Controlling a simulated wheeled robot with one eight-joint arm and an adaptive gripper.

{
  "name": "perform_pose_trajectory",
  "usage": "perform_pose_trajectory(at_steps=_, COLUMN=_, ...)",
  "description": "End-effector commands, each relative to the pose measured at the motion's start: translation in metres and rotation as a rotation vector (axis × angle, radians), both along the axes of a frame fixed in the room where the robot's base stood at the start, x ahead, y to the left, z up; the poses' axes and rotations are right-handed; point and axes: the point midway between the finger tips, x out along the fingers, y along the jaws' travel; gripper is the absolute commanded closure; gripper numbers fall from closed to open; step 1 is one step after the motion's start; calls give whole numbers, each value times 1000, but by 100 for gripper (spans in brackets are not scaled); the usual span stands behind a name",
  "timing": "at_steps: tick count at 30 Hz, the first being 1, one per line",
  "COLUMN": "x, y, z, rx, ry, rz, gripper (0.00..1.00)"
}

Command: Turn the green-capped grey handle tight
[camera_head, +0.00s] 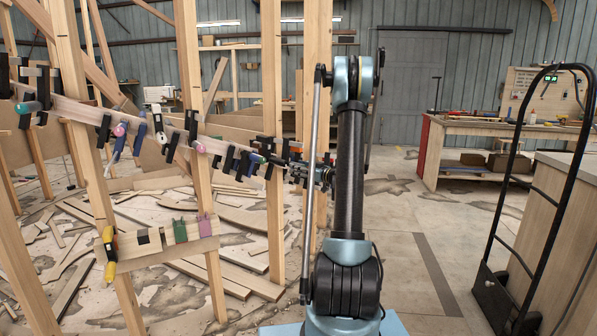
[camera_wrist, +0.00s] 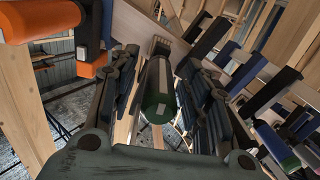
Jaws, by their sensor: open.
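The green-capped handle (camera_wrist: 158,95) shows in the wrist view as a dark green rounded cylinder with a pale grey stripe. It lies between the two fingers of my gripper (camera_wrist: 159,68), its capped end toward the camera. The fingers stand apart on either side; whether either touches the handle I cannot tell. In the head view my gripper (camera_head: 304,172) reaches left to the clamps at the right end of the curved board (camera_head: 75,110). The handle cannot be made out there among the dark clamps and my gripper.
Several clamps with coloured handles line the board. An orange handle (camera_wrist: 38,18) is close at upper left in the wrist view, with blue and black clamps (camera_wrist: 252,75) to the right. Wooden posts (camera_head: 272,90) stand close by. A black hand truck (camera_head: 535,190) stands right.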

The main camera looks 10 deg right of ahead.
Motion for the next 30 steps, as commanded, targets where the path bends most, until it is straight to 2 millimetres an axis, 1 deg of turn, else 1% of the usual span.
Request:
perform_pose_trajectory(at_steps=7, x=1, y=1, z=0, rx=0, ry=0, rz=0, gripper=56)
perform_pose_trajectory(at_steps=8, x=1, y=0, z=0, rx=0, ry=0, rz=0, gripper=58)
perform_pose_trajectory(at_steps=9, x=1, y=0, z=0, rx=0, ry=0, rz=0, gripper=68)
perform_pose_trajectory(at_steps=11, x=0, y=0, z=0, rx=0, ry=0, rz=0, gripper=81)
perform_pose_trajectory(at_steps=12, x=0, y=0, z=0, rx=0, ry=0, rz=0, gripper=90)
perform_pose_trajectory(at_steps=13, x=0, y=0, z=0, rx=0, ry=0, rz=0, gripper=97)
perform_pose_trajectory(at_steps=14, x=1, y=0, z=0, rx=0, ry=0, rz=0, gripper=100)
perform_pose_trajectory(at_steps=23, x=1, y=0, z=0, rx=13, ry=11, rz=-1, gripper=100)
perform_pose_trajectory(at_steps=30, x=0, y=0, z=0, rx=91, ry=77, rz=-1, gripper=100)
